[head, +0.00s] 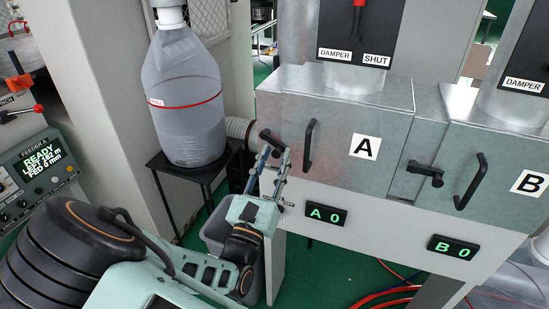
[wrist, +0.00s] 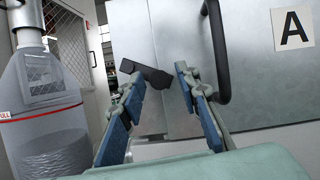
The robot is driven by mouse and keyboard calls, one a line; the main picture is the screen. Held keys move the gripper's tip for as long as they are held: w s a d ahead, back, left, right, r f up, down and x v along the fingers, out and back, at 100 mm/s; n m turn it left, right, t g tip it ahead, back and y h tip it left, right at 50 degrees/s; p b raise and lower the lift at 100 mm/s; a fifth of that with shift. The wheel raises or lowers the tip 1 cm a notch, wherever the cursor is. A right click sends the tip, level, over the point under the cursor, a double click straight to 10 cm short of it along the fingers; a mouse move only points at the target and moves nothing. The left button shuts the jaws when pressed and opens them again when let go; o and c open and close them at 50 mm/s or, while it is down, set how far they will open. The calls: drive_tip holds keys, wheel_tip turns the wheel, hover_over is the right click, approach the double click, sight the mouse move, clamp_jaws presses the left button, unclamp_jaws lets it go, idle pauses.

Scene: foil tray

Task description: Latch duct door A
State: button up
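Duct door A (head: 345,140) is a grey metal door marked with a black A, and its face looks flush with its housing. Its black bar handle (head: 308,147) also shows in the wrist view (wrist: 217,50). A black latch lever (head: 270,138) sits at the door's left edge; in the wrist view the lever (wrist: 148,75) lies slanted just beyond and between my fingertips. My gripper (head: 276,153) is open and empty, pointing up at the lever from below. I cannot tell whether a finger touches the lever. The lever's pivot is partly hidden.
Door B (head: 496,170) with its own latch lever (head: 425,172) is to the right. A plastic collection bag (head: 190,105) hangs over a black stand (head: 185,168) at left. Displays (head: 326,215) read A 0 and B 0.

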clamp_jaws()
drive_tip(key=shift+r+p, duration=0.1)
drive_tip(key=shift+p, duration=0.2)
drive_tip(key=n+p, duration=0.1)
drive_tip(key=p, duration=0.1)
drive_tip(key=r+n+y+p, duration=0.1)
drive_tip(key=n+p, duration=0.1)
drive_tip(key=shift+d+r+y, duration=0.15)
drive_tip(key=shift+d+y, duration=0.1)
drive_tip(key=shift+y, duration=0.05)
drive_tip(key=n+y+p, duration=0.1)
drive_tip(key=n+p, duration=0.1)
drive_tip(key=r+n+y+p, duration=0.1)
drive_tip(key=n+p, duration=0.1)
drive_tip(key=p, duration=0.1)
drive_tip(key=shift+s+d+p, duration=0.15)
drive_tip(key=shift+d+p, duration=0.05)
drive_tip(key=shift+p, duration=0.15)
drive_tip(key=shift+r+n+y+p, duration=0.1)
drive_tip(key=shift+n+y+p, duration=0.3)
drive_tip(key=shift+n+p, duration=0.15)
drive_tip(key=shift+n, duration=0.25)
